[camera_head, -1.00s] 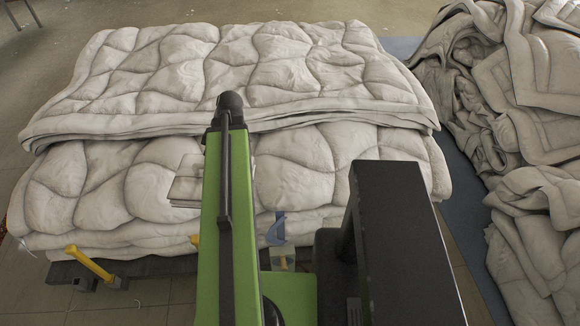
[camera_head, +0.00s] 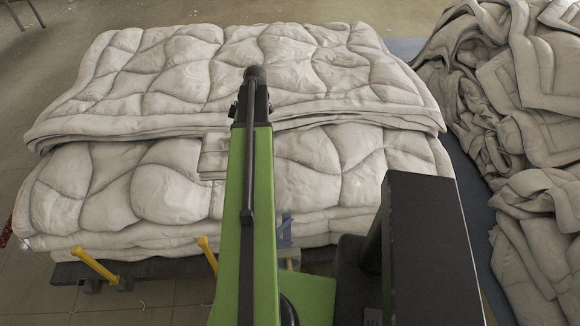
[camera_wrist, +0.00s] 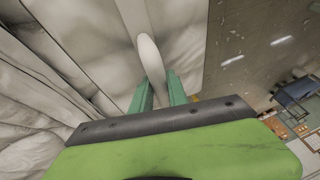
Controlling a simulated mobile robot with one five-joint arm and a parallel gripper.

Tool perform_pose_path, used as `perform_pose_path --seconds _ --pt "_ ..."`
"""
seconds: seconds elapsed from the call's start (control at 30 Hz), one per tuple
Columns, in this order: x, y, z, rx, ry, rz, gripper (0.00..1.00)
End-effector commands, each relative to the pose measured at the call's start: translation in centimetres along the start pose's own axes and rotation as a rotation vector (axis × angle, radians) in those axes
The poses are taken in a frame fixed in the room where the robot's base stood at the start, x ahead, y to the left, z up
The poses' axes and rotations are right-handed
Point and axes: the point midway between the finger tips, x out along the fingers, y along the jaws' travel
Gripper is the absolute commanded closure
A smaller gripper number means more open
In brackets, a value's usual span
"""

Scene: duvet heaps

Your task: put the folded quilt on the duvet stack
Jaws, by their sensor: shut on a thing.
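The duvet stack (camera_head: 110,195) of thick pale quilted layers fills the middle of the head view. A small flat off-white folded piece, which I take as the folded quilt (camera_head: 213,158), shows just left of my arm against the stack's front face; my arm hides its right part. In the wrist view my gripper (camera_wrist: 161,88) has two teal fingers shut on a pale rounded edge of the quilt (camera_wrist: 150,55). In the head view my arm hides the fingers. I cannot tell whether the quilt touches the stack.
Crumpled duvets (camera_head: 540,130) are heaped at the right on a blue mat. The stack rests on a dark low platform (camera_head: 150,268) with yellow handles (camera_head: 95,264) at its front. A strip of blue floor separates stack and heap. Bare floor lies at the left.

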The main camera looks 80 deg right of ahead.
Motion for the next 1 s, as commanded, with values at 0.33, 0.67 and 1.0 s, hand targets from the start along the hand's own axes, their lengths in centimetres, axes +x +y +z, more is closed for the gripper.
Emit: perform_pose_path --seconds 0.33,0.67,1.0 --pt "-0.1 2.1 -1.0 -0.052 -0.009 -0.024 1.00" --pt "5.2 3.8 -4.3 -0.055 -0.010 -0.024 1.00" --pt "10.3 5.5 -9.0 -0.053 -0.009 -0.024 1.00"
